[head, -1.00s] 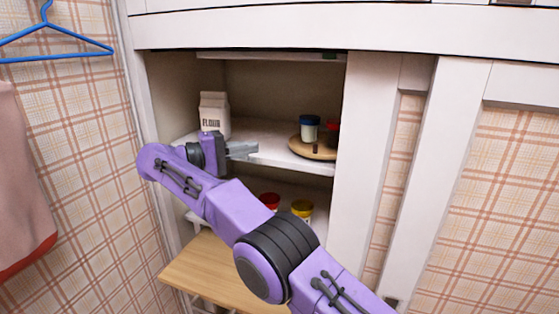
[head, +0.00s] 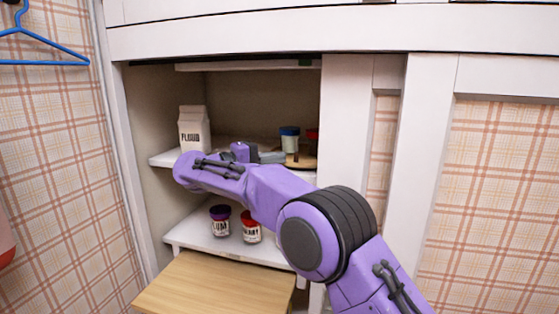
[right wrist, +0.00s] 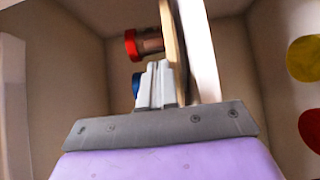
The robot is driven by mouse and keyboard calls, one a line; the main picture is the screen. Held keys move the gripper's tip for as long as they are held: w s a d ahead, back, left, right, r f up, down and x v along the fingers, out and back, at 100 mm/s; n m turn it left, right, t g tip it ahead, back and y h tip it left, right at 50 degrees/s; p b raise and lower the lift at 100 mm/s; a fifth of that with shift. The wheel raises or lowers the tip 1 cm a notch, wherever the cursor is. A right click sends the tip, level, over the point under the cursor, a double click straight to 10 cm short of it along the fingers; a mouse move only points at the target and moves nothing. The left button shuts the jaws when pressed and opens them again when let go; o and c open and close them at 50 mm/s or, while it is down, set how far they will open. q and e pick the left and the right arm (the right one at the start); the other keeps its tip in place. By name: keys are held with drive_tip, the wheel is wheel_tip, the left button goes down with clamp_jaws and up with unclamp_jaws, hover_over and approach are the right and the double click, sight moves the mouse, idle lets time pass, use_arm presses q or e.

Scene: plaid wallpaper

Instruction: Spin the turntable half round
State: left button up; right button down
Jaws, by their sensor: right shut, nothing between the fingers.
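The turntable (head: 303,163) is a round wooden disc on the upper cabinet shelf, partly hidden by my arm and the cabinet post. A blue-lidded jar (head: 290,138) and a red jar (head: 312,138) stand on it, with a small dark peg near its front. My right gripper (head: 274,157) is shut and empty, its fingertips at the disc's left side. In the right wrist view, the closed fingers (right wrist: 155,78) overlap the disc (right wrist: 172,45), seen nearly edge-on, beside the red-lidded jar (right wrist: 147,43) and the blue lid (right wrist: 136,83). I cannot tell whether they touch. My left gripper is out of view.
A flour carton (head: 193,131) stands on the upper shelf (head: 163,159), left of my gripper. Jars with a purple lid (head: 220,222) and a red lid (head: 251,228) stand on the lower shelf. A wooden board (head: 210,285) juts out below. A white post (head: 345,120) bounds the opening at right.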

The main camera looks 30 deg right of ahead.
drive_tip(key=shift+s+d, duration=0.5)
drive_tip(key=shift+s, duration=0.05)
